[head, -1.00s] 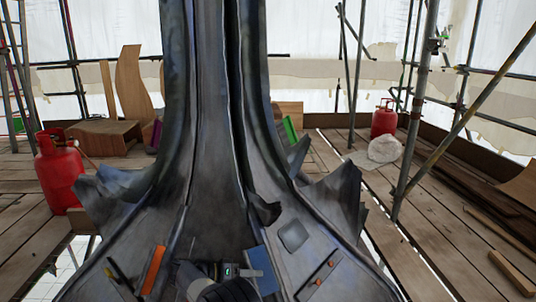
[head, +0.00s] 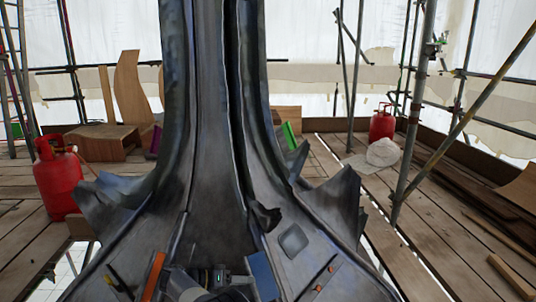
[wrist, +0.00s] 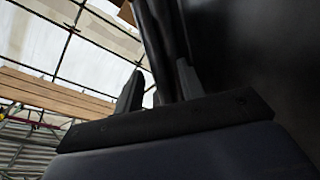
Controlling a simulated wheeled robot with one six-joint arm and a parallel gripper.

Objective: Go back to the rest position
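The dark metal spire (head: 218,130) rises through the middle of the head view and flares at its base. Part of my arm shows low in the head view, at the foot of the spire; the fingers cannot be made out there. In the wrist view my gripper (wrist: 160,88) has its two dark fingers apart, with a gap between them. No held object can be made out. A dark upright shape stands behind the fingers, and a large dark surface fills the right of that view.
An orange bar (head: 153,275) and a blue panel (head: 263,275) lie near my arm at the spire's base. Red gas bottles stand at left (head: 58,180) and back right (head: 382,124). Scaffold poles and a plank deck (head: 440,240) surround the spire.

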